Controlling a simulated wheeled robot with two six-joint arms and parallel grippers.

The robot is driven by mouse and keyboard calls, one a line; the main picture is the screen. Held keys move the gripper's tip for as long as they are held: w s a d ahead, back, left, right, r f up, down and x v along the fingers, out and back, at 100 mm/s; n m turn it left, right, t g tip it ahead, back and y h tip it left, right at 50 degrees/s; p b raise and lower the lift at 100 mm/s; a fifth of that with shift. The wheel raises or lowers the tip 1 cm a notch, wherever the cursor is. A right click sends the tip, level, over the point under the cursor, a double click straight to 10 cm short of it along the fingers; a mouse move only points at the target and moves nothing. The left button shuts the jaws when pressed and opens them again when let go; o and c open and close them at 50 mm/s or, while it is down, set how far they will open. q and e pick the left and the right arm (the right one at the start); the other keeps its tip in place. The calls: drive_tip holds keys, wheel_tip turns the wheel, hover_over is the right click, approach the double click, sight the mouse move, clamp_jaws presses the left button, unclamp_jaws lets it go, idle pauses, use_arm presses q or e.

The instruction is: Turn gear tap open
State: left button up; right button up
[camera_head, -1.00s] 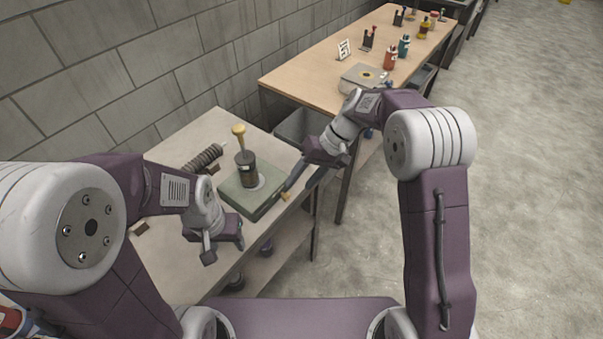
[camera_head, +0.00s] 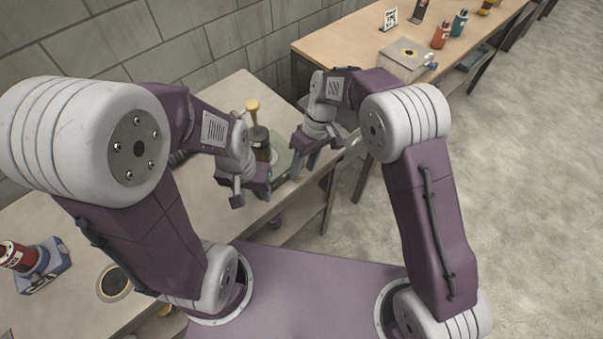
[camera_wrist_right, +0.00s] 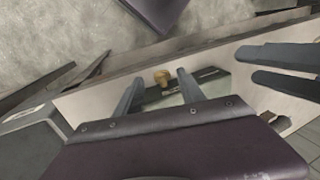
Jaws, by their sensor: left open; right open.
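The dark cylinder (camera_head: 261,142) with a gold top knob (camera_head: 252,106) stands upright at the green plate (camera_head: 284,160) on the near table, partly hidden by my left arm. A small gold knob (camera_wrist_right: 161,78) shows between the fingers of my right gripper (camera_wrist_right: 159,90) in the right wrist view, with a gap on both sides. I cannot tell if it is the tap handle. My right gripper (camera_head: 305,165) is open over the plate's right side. My left gripper (camera_head: 254,192) is open near the table's front edge, in front of the cylinder.
A wooden table (camera_head: 350,44) at the back holds a grey box (camera_head: 406,60) and several bottles. A red bottle (camera_head: 16,257) in a blue-grey holder (camera_head: 45,264) stands at the left. A block wall (camera_head: 170,45) runs behind. The floor at right is clear.

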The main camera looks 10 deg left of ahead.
sight(301, 176)
use_arm(q)
drive_tip(key=shift+s+a, duration=0.1)
drive_tip(key=shift+s, duration=0.1)
use_arm(e)
drive_tip(key=x, duration=0.2)
drive_tip(key=shift+s+a+f, duration=0.2)
drive_tip(key=shift+s+f, duration=0.05)
use_arm(q)
drive_tip(key=shift+w+f, duration=0.1)
use_arm(e)
drive_tip(key=shift+f, duration=0.35)
drive_tip(key=shift+c, duration=0.3)
